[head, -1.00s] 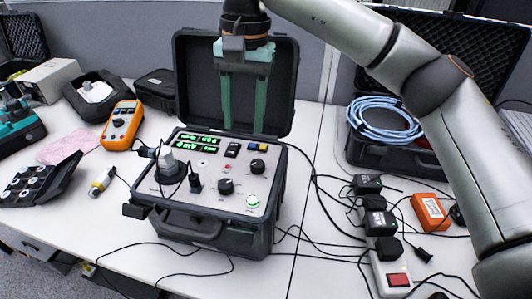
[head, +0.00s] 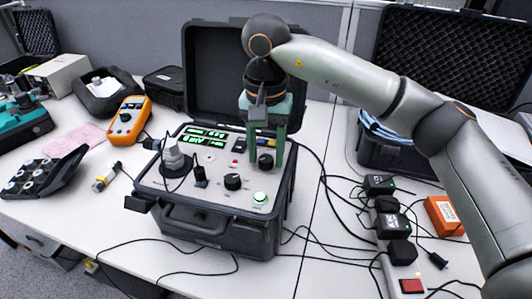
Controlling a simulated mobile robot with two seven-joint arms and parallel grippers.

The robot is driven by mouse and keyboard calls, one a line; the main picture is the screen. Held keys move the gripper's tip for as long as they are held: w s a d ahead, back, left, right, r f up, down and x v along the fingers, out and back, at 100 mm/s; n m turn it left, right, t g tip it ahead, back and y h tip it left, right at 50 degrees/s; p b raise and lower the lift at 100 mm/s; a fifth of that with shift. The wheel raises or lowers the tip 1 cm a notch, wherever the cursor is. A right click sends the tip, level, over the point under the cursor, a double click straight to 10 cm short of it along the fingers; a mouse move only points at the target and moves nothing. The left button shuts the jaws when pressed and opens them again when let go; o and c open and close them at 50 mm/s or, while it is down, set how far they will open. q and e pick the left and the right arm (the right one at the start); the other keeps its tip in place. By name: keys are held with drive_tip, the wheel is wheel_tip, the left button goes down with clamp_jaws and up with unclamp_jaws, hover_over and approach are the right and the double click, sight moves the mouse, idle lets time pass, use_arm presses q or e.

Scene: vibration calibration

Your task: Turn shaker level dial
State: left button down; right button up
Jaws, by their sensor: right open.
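The shaker unit is an open black case with a light grey control panel (head: 210,195). The panel has green displays (head: 205,137), a black dial (head: 265,161) at upper right, another black dial (head: 233,181) lower in the middle, and a lit green button (head: 260,198). Their labels are too small to read. My right gripper (head: 266,164) points down with its green fingers open, one on each side of the upper right dial. I cannot tell whether they touch it. My left gripper is not in view.
An orange multimeter (head: 127,120) and a black tray of round parts (head: 40,172) lie to the left. Black adapters (head: 392,224), an orange box (head: 444,216) and loose cables lie to the right. The raised case lid (head: 210,75) stands behind my right gripper.

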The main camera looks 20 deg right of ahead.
drive_tip(key=shift+f, duration=0.15)
drive_tip(key=shift+c, duration=0.3)
clamp_jaws()
drive_tip(key=shift+m, duration=0.3)
drive_tip(key=m, duration=0.5)
drive_tip(key=shift+p, duration=0.35)
drive_tip(key=m, duration=0.4)
drive_tip(key=shift+w+m, duration=0.1)
drive_tip(key=shift+m, duration=1.7)
